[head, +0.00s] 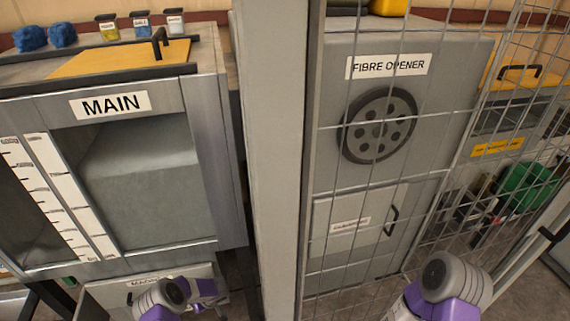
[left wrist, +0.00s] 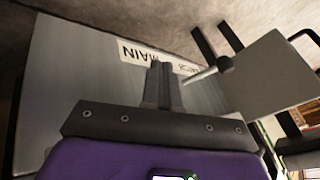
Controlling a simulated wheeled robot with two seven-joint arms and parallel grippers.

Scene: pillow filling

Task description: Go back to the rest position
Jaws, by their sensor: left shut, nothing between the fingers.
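My left arm (head: 165,296) shows at the bottom of the head view, in front of the open lower drawer of the MAIN cabinet (head: 218,150). In the left wrist view my left gripper (left wrist: 159,68) is shut and empty, its fingers together. Behind the fingertips is a grey panel (left wrist: 75,75) with a MAIN label, seen upside down; I cannot tell whether they touch it. Of my right arm, only a grey and purple link (head: 455,280) shows at the lower right of the head view. My right gripper is out of view.
A grey post (head: 275,150) stands between the cabinet and a wire mesh fence. Behind the mesh is the fibre opener (head: 340,100). A metal handle (left wrist: 200,75) and dark bars (left wrist: 230,38) are close to my left fingers.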

